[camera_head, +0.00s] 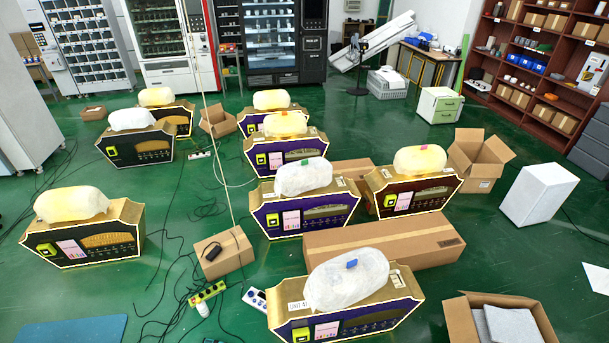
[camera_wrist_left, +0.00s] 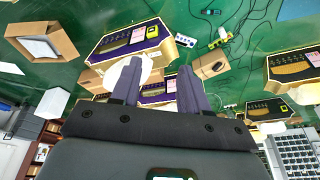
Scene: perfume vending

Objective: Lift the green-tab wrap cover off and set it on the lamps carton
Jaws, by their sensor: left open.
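The wrap cover with a green tab (camera_head: 303,177) is a whitish, rounded bundle. It sits on top of a gold machine with a purple front (camera_head: 303,217) in the middle of the head view. No carton shows a lamps label that I can read, so I cannot tell which is the lamps carton. My left gripper (camera_wrist_left: 159,82) shows only in the left wrist view. Its two dark fingers are apart with nothing held between them. A white wrap (camera_wrist_left: 146,72) shows beyond them, partly hidden by one finger; its tab is not visible. My right gripper is in neither view.
Similar wrapped machines stand around, one with a blue tab (camera_head: 347,279) in front. A long closed carton (camera_head: 385,240), a small carton with a black object (camera_head: 222,262), and an open carton (camera_head: 478,165) stand nearby. Cables cross the green floor at left.

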